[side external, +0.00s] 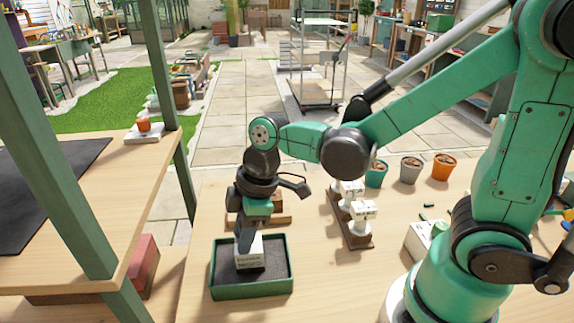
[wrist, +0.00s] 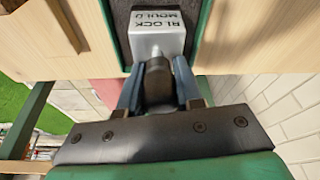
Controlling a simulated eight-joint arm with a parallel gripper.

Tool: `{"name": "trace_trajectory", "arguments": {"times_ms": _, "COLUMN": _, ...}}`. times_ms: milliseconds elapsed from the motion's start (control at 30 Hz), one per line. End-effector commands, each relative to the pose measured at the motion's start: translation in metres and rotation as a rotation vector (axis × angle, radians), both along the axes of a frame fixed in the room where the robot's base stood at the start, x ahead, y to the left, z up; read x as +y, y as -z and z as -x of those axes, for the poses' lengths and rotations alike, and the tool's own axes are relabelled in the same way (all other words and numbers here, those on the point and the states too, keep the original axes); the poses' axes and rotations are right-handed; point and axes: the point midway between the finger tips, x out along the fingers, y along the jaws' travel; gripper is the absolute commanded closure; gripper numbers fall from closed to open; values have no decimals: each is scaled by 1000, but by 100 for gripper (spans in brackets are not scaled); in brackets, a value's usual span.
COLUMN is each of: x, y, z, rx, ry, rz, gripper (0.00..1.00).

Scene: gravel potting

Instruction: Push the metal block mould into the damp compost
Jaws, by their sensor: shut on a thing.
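The metal block mould (side external: 249,254) is a pale, lettered block upright inside the green tray (side external: 252,289) in the side view. Dark compost (side external: 279,257) fills the tray around it. I cannot tell whether its lower edge only touches the compost or is sunk into it. My gripper (side external: 247,236) points down over the tray and is shut on the mould's upper part. In the wrist view the mould (wrist: 158,20) sits beyond my gripper's two fingers (wrist: 160,80), its lettering upside down. The tray's green edge (wrist: 205,22) shows beside it.
A wooden rack (side external: 358,240) with white lettered blocks stands right of the tray. Behind it are a teal pot (side external: 376,175), a grey pot (side external: 410,171) and an orange pot (side external: 443,167). A green post (side external: 70,130) and a wooden shelf stand at left. Bare bench lies between tray and rack.

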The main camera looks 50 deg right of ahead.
Motion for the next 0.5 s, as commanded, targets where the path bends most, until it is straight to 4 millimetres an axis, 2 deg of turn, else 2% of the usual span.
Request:
{"name": "trace_trajectory", "arguments": {"times_ms": 367, "x": 0, "y": 1, "z": 0, "rx": -2, "ry": -1, "rz": 3, "gripper": 100}}
{"name": "trace_trajectory", "arguments": {"times_ms": 500, "x": 0, "y": -6, "z": 0, "rx": -1, "ry": -1, "rz": 2, "gripper": 100}}
